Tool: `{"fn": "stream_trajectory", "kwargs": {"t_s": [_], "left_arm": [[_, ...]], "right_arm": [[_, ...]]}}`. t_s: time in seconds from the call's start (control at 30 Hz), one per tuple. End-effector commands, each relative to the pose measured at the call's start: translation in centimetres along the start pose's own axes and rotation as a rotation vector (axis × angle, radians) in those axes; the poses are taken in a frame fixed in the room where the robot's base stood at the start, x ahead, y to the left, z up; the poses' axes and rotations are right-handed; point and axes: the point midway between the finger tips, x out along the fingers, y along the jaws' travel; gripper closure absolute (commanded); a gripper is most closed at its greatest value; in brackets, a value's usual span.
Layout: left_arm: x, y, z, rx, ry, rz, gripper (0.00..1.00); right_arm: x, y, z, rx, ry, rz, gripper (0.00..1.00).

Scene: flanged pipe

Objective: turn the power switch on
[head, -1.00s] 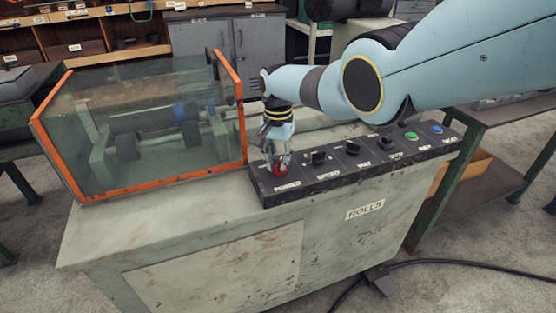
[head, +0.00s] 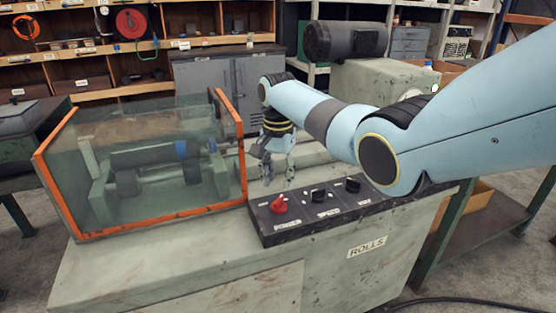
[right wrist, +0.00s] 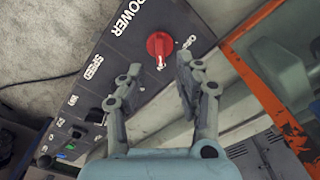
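The red power switch knob (head: 279,204) sits at the left end of the black control panel (head: 320,212). In the right wrist view the red knob (right wrist: 160,46) is beside the POWER lettering, its white mark pointing down toward my gripper. In the right wrist view my right gripper (right wrist: 158,68) is open and empty, with the knob beyond the fingertips. My left gripper is in neither view.
A glass guard with an orange frame (head: 241,140) stands left of the panel, around the rolls. Black knobs, including the speed knob (head: 318,195), line the panel to the right. My right arm covers the panel's far end. The bench front is clear.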

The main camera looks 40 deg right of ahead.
Motion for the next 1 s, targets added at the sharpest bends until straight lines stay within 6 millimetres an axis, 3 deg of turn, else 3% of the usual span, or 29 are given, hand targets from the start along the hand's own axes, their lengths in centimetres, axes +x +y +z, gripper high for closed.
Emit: {"fn": "stream_trajectory", "kwargs": {"t_s": [0.1, 0.3, 0.87, 1.0], "left_arm": [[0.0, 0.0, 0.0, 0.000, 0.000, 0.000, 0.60], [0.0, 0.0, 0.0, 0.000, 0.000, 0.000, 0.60], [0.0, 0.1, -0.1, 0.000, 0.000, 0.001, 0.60], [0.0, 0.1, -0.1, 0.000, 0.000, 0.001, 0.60]], "right_arm": [[-2.6, -0.1, -0.1, 0.000, 0.003, -0.003, 0.65], [-4.8, 0.0, 0.0, 0.000, 0.001, 0.000, 0.65], [-5.2, 0.0, 0.0, 0.001, 0.001, 0.000, 0.65], [-4.4, 0.5, 0.5, -0.026, 0.008, 0.000, 0.65]]}}
